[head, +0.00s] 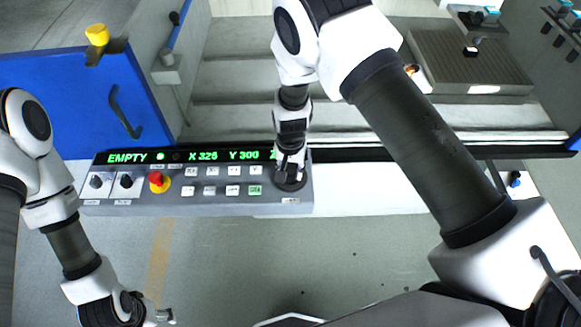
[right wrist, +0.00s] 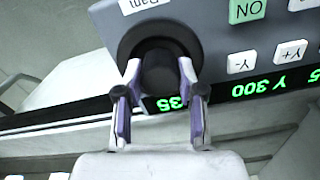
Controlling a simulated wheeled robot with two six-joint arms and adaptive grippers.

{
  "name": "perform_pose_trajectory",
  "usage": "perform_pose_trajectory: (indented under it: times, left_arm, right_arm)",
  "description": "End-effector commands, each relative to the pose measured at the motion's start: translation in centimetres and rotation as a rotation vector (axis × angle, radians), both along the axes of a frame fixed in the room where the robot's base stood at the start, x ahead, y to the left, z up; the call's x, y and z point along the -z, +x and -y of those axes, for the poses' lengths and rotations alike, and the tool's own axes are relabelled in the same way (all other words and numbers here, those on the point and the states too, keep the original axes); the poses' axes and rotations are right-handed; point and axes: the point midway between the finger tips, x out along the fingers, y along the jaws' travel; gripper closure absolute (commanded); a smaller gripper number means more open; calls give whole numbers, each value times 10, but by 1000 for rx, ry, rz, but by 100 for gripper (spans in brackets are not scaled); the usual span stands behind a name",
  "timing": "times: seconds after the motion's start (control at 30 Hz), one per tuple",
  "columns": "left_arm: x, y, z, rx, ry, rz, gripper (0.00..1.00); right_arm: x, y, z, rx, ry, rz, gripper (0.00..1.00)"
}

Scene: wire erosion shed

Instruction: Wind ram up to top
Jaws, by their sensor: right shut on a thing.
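The black round ram knob (head: 291,184) sits at the right end of the grey control panel (head: 140,208). In the right wrist view the knob (right wrist: 158,66) stands beside a white label reading "Ram", upside down. My right gripper (head: 290,165) reaches down on the knob, and its two fingers are shut on opposite sides of it. The green display (head: 185,156) reads EMPTY, X about 325 and Y 300; the Z value is hidden by my right gripper in the head view. My left gripper (head: 164,316) hangs low left, away from the panel; its fingers are unclear.
A red emergency button (head: 156,182) and several white keys (head: 233,171) share the panel. A green ON key (head: 255,190) is close to the knob. A blue door (head: 85,100) stands left. Behind the panel is the machine tank with a ribbed block (head: 470,60).

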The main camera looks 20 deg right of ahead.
Motion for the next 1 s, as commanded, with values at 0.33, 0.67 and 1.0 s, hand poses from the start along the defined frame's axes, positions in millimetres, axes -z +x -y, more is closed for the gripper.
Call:
perform_pose_trajectory:
  times: [0.33,0.67,1.0]
  left_arm:
    - [-15,0,0,0,0,0,34]
    - [-30,0,0,0,0,0,34]
    - [-50,0,0,0,0,0,34]
  right_arm:
    - [-1,-1,0,-325,0,-3,96]
    - [-2,-1,0,-639,1,-2,96]
    - [-2,-1,0,-961,1,-3,96]
